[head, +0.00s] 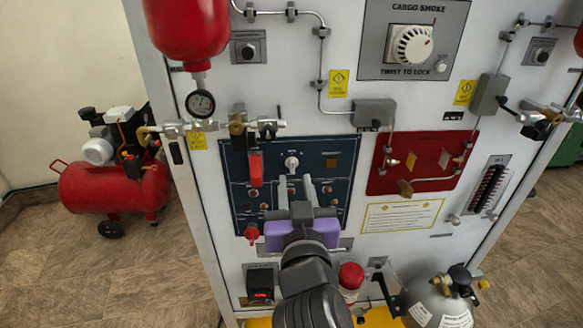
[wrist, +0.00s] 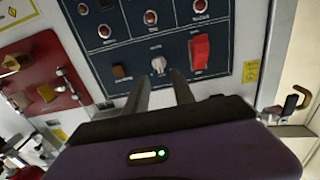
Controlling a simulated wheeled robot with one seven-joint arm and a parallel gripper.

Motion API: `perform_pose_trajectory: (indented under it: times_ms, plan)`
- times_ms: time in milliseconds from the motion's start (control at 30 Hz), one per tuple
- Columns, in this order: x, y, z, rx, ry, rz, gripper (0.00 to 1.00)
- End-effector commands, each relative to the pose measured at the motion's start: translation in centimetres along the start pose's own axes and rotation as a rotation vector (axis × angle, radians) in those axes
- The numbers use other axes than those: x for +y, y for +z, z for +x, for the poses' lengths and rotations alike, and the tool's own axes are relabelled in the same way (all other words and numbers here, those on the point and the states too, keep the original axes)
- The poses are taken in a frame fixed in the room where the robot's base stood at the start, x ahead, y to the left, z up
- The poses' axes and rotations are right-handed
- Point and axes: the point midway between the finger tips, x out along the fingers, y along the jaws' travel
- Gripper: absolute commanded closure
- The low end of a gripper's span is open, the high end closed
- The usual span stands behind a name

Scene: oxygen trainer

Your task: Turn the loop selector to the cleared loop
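A small white knob (head: 292,162), which I take as the loop selector, sits on the dark blue panel (head: 333,142). It also shows in the wrist view (wrist: 158,63), which looks turned over compared with the head view. The labels by it are too small to read. My gripper (head: 294,180) points at the panel just below the knob in the head view. Its two fingers are open with a gap between them. In the wrist view the gripper (wrist: 160,80) has the knob in line with this gap. I see no contact.
A red switch cover (head: 256,165) is beside the knob, with several red indicators around it. A red panel (head: 424,165) is to the right. A large white dial (head: 411,44) labelled cargo smoke is above. Pipes and a gauge (head: 200,104) stick out at upper left.

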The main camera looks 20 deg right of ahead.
Motion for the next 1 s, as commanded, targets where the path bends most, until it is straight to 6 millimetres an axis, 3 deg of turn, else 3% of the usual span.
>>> perform_pose_trajectory:
  times_ms: [300,700,867,1000]
  plan:
    - [0.0,-0.2,4.4,0.002,-0.001,-0.001,0.69]
    - [0.0,0.0,5.2,0.001,-0.002,-0.001,0.69]
    - [0.0,0.0,5.1,0.001,-0.002,-0.001,1.00]
    - [0.0,0.0,5.1,0.001,-0.002,-0.001,1.00]
